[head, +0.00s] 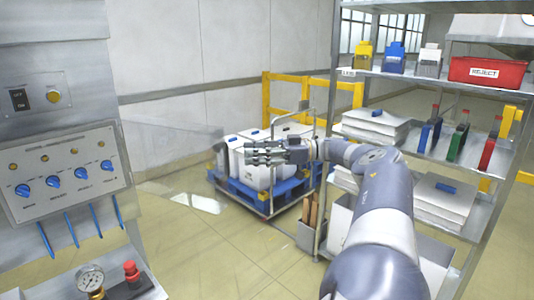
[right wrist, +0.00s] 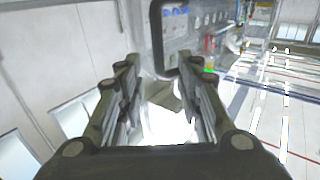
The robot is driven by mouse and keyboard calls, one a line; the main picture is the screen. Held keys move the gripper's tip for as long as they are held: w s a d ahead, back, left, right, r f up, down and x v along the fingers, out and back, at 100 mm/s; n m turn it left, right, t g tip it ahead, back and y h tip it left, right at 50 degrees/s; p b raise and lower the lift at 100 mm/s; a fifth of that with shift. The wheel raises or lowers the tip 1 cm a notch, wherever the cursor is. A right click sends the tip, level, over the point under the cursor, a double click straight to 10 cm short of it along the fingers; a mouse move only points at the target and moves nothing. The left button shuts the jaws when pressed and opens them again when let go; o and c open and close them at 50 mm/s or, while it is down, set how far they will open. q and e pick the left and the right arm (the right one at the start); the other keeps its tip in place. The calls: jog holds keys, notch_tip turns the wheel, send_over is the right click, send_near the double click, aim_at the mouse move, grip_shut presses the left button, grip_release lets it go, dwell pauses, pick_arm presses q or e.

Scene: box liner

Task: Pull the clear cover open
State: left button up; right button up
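A faint see-through panel, which looks like the clear cover (head: 178,150), juts out to the right from the grey control cabinet (head: 60,170) in the head view. Its edges are hard to make out. My right gripper (head: 250,152) points left, to the right of this panel and apart from it. In the right wrist view my right gripper (right wrist: 157,75) is open, with nothing between its fingers. Beyond the fingertips is a dark curved bar (right wrist: 155,35); I cannot tell whether it is the cover's handle. My left gripper is not in view.
A blue pallet cart (head: 262,195) with white containers stands behind my right gripper. A gauge (head: 90,279) sits on the cabinet's lower ledge. The floor between is clear.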

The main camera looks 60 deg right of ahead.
jog(key=shift+v, duration=2.1)
jog(key=shift+f, duration=0.1)
